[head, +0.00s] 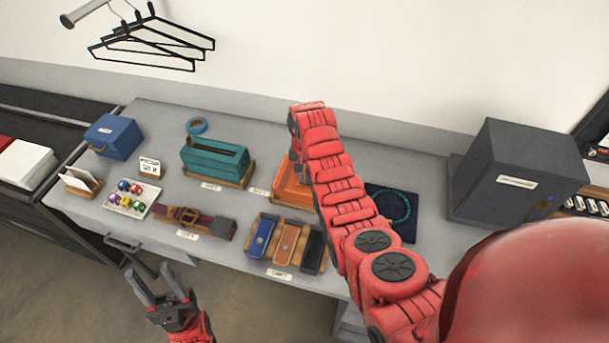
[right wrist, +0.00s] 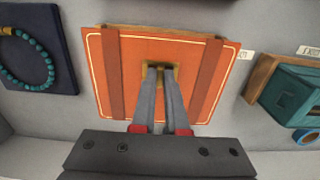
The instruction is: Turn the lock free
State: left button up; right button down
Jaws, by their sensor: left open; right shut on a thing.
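An orange case (head: 288,190) with darker straps lies on the table, mostly hidden behind my right arm in the head view. It fills the middle of the right wrist view (right wrist: 115,75). A brass lock (right wrist: 174,70) sits on its face between the straps. My right gripper (right wrist: 161,72) has its fingertips together at the lock and is shut on it; the fingers hide most of the lock, so its angle cannot be told. My left gripper (head: 152,270) is open and empty, in front of the table's front edge, away from the case.
A teal box (head: 215,158) stands left of the case, and a dark blue pad with a bead necklace (head: 398,210) lies right of it. A large grey box (head: 510,180) is at right.

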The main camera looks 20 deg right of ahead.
jog(key=shift+w+f+n+b, duration=0.15)
jog(key=shift+n+b, duration=0.25)
jog(key=shift+b, duration=0.5)
jog(key=n+b, duration=0.2)
jog(key=b, duration=0.1)
jog(key=shift+f, duration=0.15)
jog(key=shift+n+b, duration=0.6)
jog(key=shift+n, duration=0.3)
jog(key=shift+r+n, duration=0.3)
jog(key=shift+n, duration=0.6)
jog(key=n, duration=0.4)
jog(key=shift+n, duration=0.3)
jog(key=n, duration=0.3)
jog(key=shift+n, duration=2.1)
